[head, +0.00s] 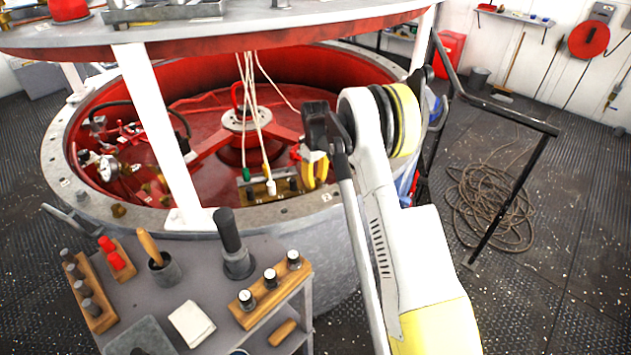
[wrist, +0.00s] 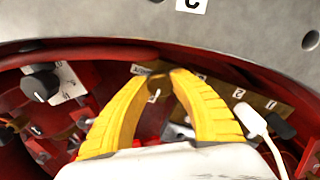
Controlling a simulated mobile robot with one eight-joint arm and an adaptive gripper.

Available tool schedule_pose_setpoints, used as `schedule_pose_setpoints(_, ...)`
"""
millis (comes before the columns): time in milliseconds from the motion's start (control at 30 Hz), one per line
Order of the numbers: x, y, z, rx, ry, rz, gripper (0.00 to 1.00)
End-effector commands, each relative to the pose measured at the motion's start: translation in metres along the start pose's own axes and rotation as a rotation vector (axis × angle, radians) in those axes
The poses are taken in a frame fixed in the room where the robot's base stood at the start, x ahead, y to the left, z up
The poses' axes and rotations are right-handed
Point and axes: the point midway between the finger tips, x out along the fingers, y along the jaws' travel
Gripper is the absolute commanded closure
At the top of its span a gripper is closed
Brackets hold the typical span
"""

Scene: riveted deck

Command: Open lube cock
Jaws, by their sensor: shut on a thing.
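My gripper (head: 314,172) reaches down inside the near right rim of the round red well in the head view. In the wrist view its yellow fingers (wrist: 157,76) close around a small brass-brown round piece (wrist: 156,88), seemingly the lube cock. The piece sits between the fingertips just below the grey rim. The fingers partly cover it, so its handle angle cannot be told. In the head view the gripper hides it.
A brass strip (wrist: 252,97) with number tags and a white plug (wrist: 252,120) lie right of the fingers. A black knob (wrist: 40,84) with a scale plate is left. The grey ring (head: 300,207) borders the well. A tool table (head: 205,285) stands in front.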

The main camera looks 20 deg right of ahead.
Motion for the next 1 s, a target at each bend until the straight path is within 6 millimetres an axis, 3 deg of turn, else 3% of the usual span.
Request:
schedule_pose_setpoints(33, 0.000, 0.000, 0.000, 0.000, 0.000, 0.000, 1.00)
schedule_pose_setpoints(67, 0.000, 0.000, 0.000, 0.000, 0.000, 0.000, 0.71)
schedule_pose_setpoints(133, 0.000, 0.000, 0.000, 0.000, 0.000, 0.000, 0.49)
schedule_pose_setpoints(433, -0.001, 0.000, 0.000, 0.000, 0.000, 0.000, 0.48)
schedule_pose_setpoints(567, -0.011, 0.000, 0.000, 0.001, 0.000, 0.000, 0.48)
schedule_pose_setpoints(1000, -0.100, 0.000, 0.000, 0.000, 0.000, 0.000, 0.48)
